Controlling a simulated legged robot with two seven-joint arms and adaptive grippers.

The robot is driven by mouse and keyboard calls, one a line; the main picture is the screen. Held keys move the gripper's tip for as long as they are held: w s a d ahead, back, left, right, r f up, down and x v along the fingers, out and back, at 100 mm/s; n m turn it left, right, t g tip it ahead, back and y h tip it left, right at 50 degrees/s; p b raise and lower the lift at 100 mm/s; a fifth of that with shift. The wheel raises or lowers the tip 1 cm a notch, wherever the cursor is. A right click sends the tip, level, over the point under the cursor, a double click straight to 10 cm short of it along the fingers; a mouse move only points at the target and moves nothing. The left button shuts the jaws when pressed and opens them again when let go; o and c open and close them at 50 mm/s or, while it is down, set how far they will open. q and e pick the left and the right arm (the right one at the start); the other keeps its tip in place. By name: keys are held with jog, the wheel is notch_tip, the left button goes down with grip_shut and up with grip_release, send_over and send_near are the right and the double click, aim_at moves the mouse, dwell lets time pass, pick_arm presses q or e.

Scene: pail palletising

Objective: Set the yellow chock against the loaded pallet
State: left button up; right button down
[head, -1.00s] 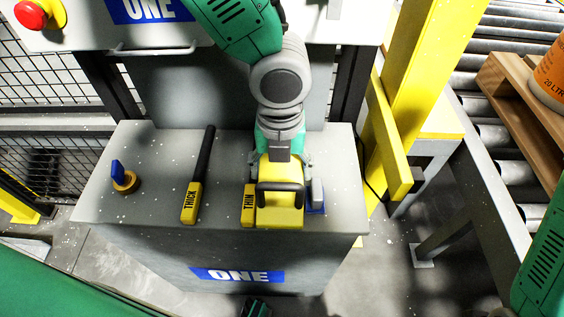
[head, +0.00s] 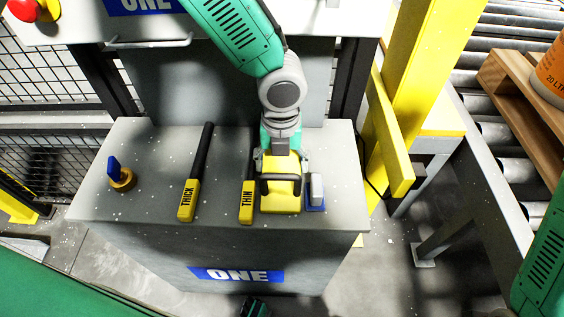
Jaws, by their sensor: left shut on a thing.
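The yellow chock (head: 281,204) has a black handle and is at the right part of the grey bench top (head: 150,207). My left gripper (head: 281,170) reaches down from above and is shut on the chock; its fingertips are partly hidden. I cannot tell for sure whether the chock touches the bench top. The wooden pallet (head: 522,128) is at the right edge, cut off by the frame, with an orange pail (head: 553,75) on it.
Yellow-ended tools marked THICK (head: 187,205) and THIN (head: 247,205) lie left of the chock. A small grey block (head: 316,188) on blue is close on its right. A yellow post (head: 415,80) and rail stand between the bench and the roller conveyor (head: 500,145).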

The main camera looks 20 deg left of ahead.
pick_arm(q)
jog(key=o, duration=1.5)
